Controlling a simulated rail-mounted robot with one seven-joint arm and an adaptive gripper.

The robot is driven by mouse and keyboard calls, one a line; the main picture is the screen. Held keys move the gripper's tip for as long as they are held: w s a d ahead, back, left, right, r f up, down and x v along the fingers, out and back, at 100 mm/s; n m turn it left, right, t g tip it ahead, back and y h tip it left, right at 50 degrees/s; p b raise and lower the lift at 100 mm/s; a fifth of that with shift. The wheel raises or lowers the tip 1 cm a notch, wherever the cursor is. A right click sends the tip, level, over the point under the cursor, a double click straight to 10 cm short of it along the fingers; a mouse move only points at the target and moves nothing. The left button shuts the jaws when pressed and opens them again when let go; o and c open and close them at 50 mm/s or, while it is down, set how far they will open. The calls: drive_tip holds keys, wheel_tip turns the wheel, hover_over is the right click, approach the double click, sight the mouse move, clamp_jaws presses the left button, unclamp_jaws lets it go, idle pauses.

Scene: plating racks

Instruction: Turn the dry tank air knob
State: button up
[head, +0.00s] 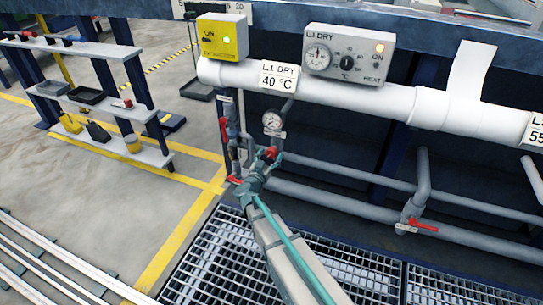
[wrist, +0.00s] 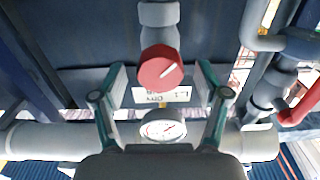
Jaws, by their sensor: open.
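The red round air knob (wrist: 160,68) with a white pointer line sits on a grey vertical pipe fitting in the wrist view. It also shows in the head view (head: 271,153), below the round pressure gauge (head: 273,121). My gripper (wrist: 161,76) is open, with one teal fingertip on either side of the knob and a visible gap on both sides. In the head view my gripper (head: 263,161) reaches up to the knob from below. A white label (wrist: 162,95) behind the knob appears upside down and is partly hidden.
Red-handled valves (head: 224,128) stand close left of the knob, and one handle (wrist: 300,105) shows at right in the wrist view. A thick white pipe (head: 330,88) runs above, under the L1 DRY heater box (head: 348,54). Metal grating (head: 210,260) lies below.

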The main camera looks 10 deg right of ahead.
drive_tip(key=shift+x, duration=1.05)
drive_tip(key=c, duration=1.2)
drive_tip(key=shift+o, duration=0.2)
drive_tip(key=shift+m, duration=0.3)
